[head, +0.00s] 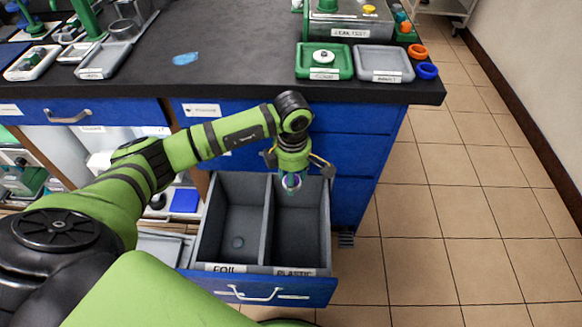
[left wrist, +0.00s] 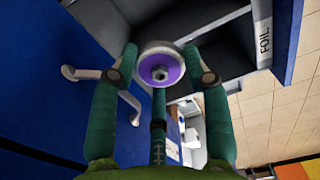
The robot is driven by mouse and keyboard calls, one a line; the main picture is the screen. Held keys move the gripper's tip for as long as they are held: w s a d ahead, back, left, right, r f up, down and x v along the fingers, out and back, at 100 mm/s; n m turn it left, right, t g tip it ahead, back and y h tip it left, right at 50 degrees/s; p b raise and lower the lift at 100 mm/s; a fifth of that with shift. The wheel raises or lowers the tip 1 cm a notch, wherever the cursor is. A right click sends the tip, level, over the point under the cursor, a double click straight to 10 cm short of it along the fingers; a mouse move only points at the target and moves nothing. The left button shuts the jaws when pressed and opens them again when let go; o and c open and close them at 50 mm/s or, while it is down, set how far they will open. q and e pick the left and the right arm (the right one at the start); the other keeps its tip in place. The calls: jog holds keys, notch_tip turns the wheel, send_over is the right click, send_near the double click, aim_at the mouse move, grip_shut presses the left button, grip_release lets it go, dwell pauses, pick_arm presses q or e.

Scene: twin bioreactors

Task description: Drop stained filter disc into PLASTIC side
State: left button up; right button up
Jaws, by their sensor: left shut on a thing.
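The filter disc (left wrist: 150,68) has a pale rim, a purple face and a small hex-shaped centre in the left wrist view. My left gripper (left wrist: 160,72) is shut on it, with green fingers around its edge. In the head view my left gripper (head: 291,180) points down over the right compartment of an open drawer, and the disc is small and partly hidden there. That compartment, labelled PLASTIC (head: 296,273), shows a bare floor. My right gripper is not in view.
A grey divider (head: 267,220) separates the compartments. The drawer projects from a blue cabinet (head: 353,195) below a dark worktop (head: 240,60). A green tray (head: 323,60) and a grey tray (head: 384,64) stand near its front edge.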

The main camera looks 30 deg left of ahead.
pick_arm(q)
jog(key=shift+a+f+n, duration=0.1)
jog(key=shift+n, duration=0.2)
jog(key=shift+f+b, duration=0.3)
jog(key=shift+f, duration=0.05)
notch_tip(320, 180, down, 4)
jog(key=b, duration=0.2)
jog(key=shift+r+b, duration=0.15)
jog(key=shift+b, duration=0.15)
jog(key=shift+f+b, duration=0.55)
jog(key=shift+f, duration=0.15)
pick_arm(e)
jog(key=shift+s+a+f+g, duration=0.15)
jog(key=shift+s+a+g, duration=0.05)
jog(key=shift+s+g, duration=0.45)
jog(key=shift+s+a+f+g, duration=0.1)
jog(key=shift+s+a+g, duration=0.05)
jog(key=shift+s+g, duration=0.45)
pick_arm(q)
jog(key=o, duration=0.9)
notch_tip(320, 180, up, 12)
jog(key=shift+r, duration=0.1)
